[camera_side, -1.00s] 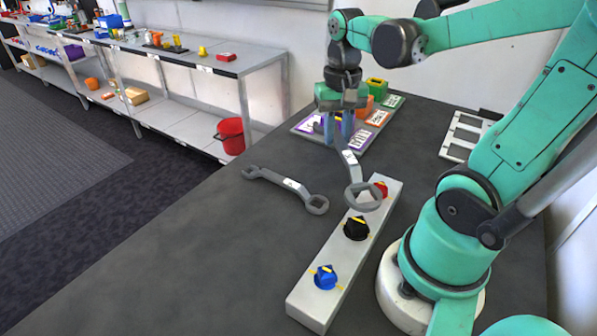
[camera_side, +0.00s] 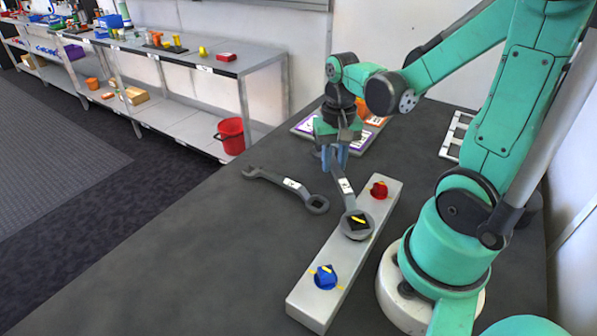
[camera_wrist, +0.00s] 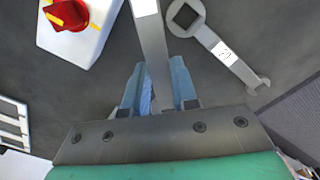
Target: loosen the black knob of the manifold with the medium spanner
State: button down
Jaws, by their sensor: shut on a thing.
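The manifold (camera_side: 318,303) is a long light-grey block on the dark table. It bears a red knob (camera_side: 379,190), a black knob (camera_side: 358,222) in the middle and a blue knob (camera_side: 325,277). My gripper (camera_side: 335,168) is shut on the handle of a grey spanner (camera_side: 342,186) with a white label. The spanner's ring end is around the black knob, as far as the side view shows. In the wrist view its handle (camera_wrist: 149,40) runs up from between my fingers (camera_wrist: 160,92), and the ring end is out of frame. A second grey spanner (camera_side: 292,185) lies left of the manifold.
A board with coloured labels (camera_side: 303,128) lies behind my gripper. A white slotted rack (camera_side: 455,137) stands at the back right. Shelves with a red bucket (camera_side: 231,136) stand beyond the table.

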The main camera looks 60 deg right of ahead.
jog(key=shift+f, duration=0.3)
jog(key=shift+w+a+n, duration=0.5)
jog(key=shift+a+n, duration=0.15)
jog(key=shift+n, duration=0.05)
jog(key=shift+w+a+n, duration=0.45)
jog(key=shift+a+n, duration=0.2)
jog(key=shift+n, duration=0.05)
jog(key=shift+w+a+n, duration=0.35)
jog(key=shift+a+n, duration=0.45)
jog(key=shift+w+a+n, duration=0.35)
jog(key=shift+a+n, duration=0.45)
jog(key=shift+w+a+n, duration=0.15)
jog(key=shift+a+n, duration=1.85)
jog(key=shift+a, duration=0.2)
jog(key=shift+s+a+n, duration=0.2)
jog(key=shift+a+n, duration=0.6)
jog(key=shift+a, duration=0.05)
jog(key=shift+s+a+n, duration=0.2)
jog(key=shift+a+n, duration=0.6)
jog(key=shift+w+d+m, duration=0.15)
jog(key=shift+d+m, duration=0.35)
jog(key=shift+d, duration=0.05)
jog(key=shift+w+d+m, duration=0.15)
jog(key=shift+d+m, duration=0.35)
notch_tip(320, 180, up, 6)
